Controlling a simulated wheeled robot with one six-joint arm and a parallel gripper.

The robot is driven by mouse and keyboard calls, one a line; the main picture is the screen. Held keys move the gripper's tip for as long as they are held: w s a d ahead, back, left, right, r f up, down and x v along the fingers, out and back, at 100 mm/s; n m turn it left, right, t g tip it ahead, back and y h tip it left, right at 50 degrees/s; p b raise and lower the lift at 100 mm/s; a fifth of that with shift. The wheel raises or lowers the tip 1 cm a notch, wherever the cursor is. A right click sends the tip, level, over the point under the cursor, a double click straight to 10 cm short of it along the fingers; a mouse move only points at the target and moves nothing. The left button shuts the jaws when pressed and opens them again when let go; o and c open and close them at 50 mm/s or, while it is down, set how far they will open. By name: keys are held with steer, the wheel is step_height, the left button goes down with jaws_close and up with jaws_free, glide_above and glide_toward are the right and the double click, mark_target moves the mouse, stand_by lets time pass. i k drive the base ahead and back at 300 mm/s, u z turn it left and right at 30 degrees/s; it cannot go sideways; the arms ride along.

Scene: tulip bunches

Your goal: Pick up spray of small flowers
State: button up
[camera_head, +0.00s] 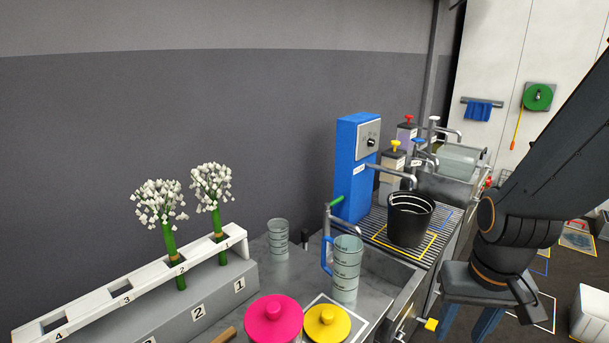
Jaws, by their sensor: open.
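Two sprays of small white flowers stand upright in a white slotted rack. The left spray (160,204) stands in slot 2, its thick green stem passing down through the rack. The right spray (212,187) stands in slot 1, its stem also reaching below the top rail. The white rack (92,291) has further slots marked 3 and 4, which look empty. My dark arm crosses the right side of the view, well away from both sprays. I cannot make out my gripper's fingers in this view.
A clear cup (278,238), a blue-handled measuring jug (346,270), a pink lid (273,320) and a yellow lid (327,323) stand right of the rack. A black bucket (410,220) sits on a grate before a blue dispenser (354,175). The grey wall is behind.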

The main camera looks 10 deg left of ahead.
mark_target(150, 187)
steer(key=u, duration=1.8)
